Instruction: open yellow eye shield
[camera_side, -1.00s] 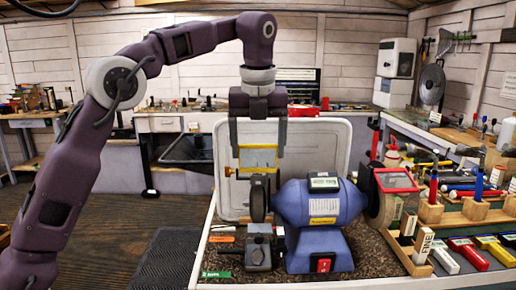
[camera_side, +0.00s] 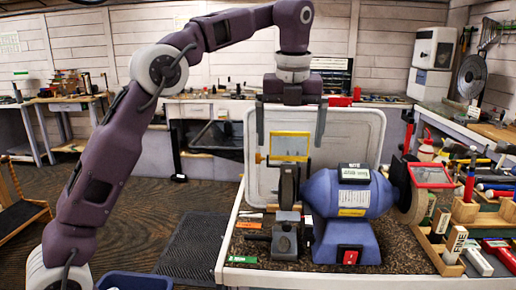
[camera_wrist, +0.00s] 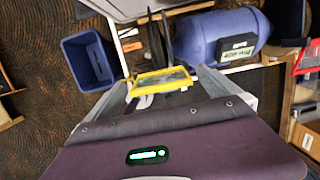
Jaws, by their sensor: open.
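The yellow eye shield (camera_side: 289,147) is a yellow-framed clear pane, standing nearly upright above the left wheel (camera_side: 289,188) of the blue bench grinder (camera_side: 350,198). In the wrist view the shield (camera_wrist: 163,79) lies just ahead between the fingers. Whether the fingers are level with it in depth I cannot tell.
A red-framed shield (camera_side: 432,175) is over the right wheel. A pale upright panel (camera_side: 345,130) stands behind the grinder. A grey tool rest (camera_side: 286,240) is below the left wheel. Hammers and wooden blocks fill the right side. A blue bin (camera_wrist: 88,60) stands on the floor.

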